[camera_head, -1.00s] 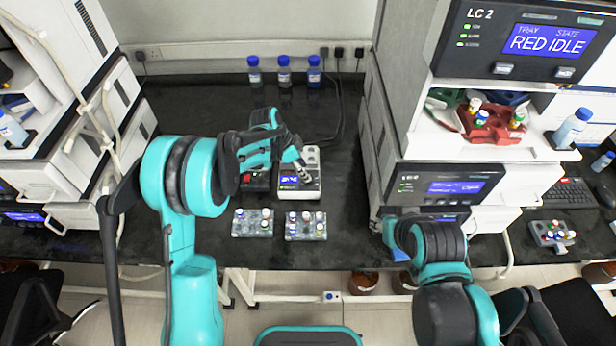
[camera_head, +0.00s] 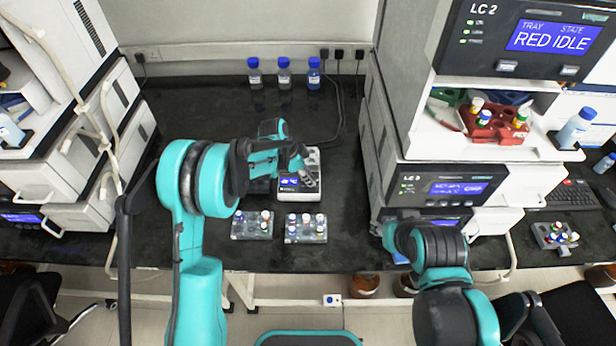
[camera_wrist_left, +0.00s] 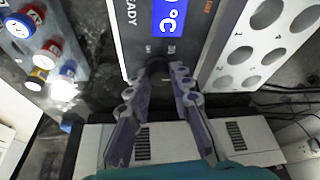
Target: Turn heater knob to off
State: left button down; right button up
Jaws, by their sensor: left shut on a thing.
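The heater (camera_head: 298,190) is a white box with a blue display on the dark bench, in the middle of the head view. In the left wrist view its dark front panel (camera_wrist_left: 195,45) shows a lit blue display with "°C" and the word "READY". My left gripper (camera_head: 310,178) is over the right side of the heater's front. In the left wrist view my left gripper (camera_wrist_left: 157,82) has its two fingers on either side of a dark knob (camera_wrist_left: 156,66) and is shut on it. The knob's mark is hidden.
Two vial racks (camera_head: 252,235) (camera_head: 306,238) stand in front of the heater, near the bench edge. Three blue-capped bottles (camera_head: 284,78) stand at the back. A dark device sits left of the heater, mostly behind my left arm. Instrument stacks (camera_head: 440,185) flank the bench.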

pick_arm(q)
jog(key=n+t, duration=0.1)
jog(key=n, duration=0.1)
jog(key=n+b, duration=0.1)
jog(key=n, duration=0.2)
jog(key=shift+s+d+t+y, duration=0.15)
jog(key=shift+s+t+y, duration=0.05)
jog(key=shift+t+y, duration=0.2)
jog(key=n+y, duration=0.1)
jog(key=n, duration=0.2)
jog(key=n+t+y+b, duration=0.1)
jog(key=n, duration=0.2)
jog(key=shift+d+n, duration=0.15)
jog(key=shift+n, duration=0.25)
jog(key=n+y, duration=0.1)
jog(key=n, duration=0.2)
jog(key=n+y, duration=0.1)
jog(key=n, duration=0.2)
jog(key=shift+d+y, duration=0.15)
jog(key=shift+y, duration=0.15)
jog(key=n+y, duration=0.1)
jog(key=n, duration=0.5)
jog(key=shift+d+g+y, duration=0.1)
jog(key=shift+g+y, duration=0.3)
jog(key=c, duration=1.3)
grip_release()
jog(key=shift+c, duration=0.2)
